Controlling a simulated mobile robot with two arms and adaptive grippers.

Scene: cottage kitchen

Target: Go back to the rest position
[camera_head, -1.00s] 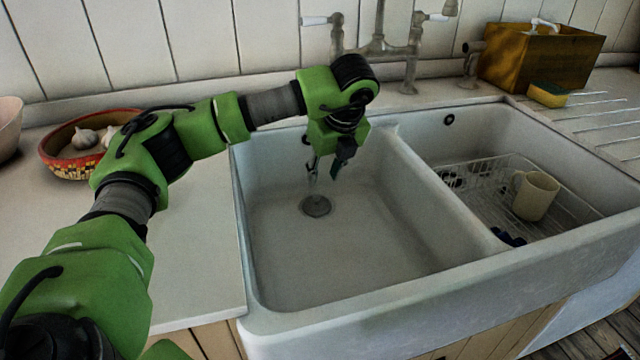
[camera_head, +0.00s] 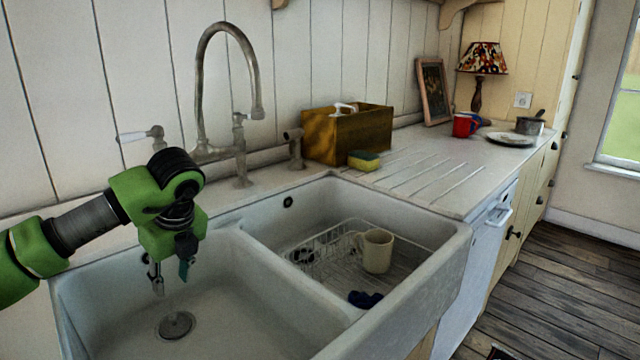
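My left arm comes in from the left edge, and my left gripper (camera_head: 170,277) points down over the left basin of the white double sink (camera_head: 272,246). Its two thin fingers stand apart with nothing visible between them, above and near the drain (camera_head: 176,325). My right gripper is not in view.
The right basin holds a wire rack (camera_head: 325,243) with a cream mug (camera_head: 375,250) and a dark blue item (camera_head: 364,299). A tall tap (camera_head: 238,150) rises behind. A wooden box (camera_head: 350,133) and a sponge (camera_head: 364,161) stand on the counter.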

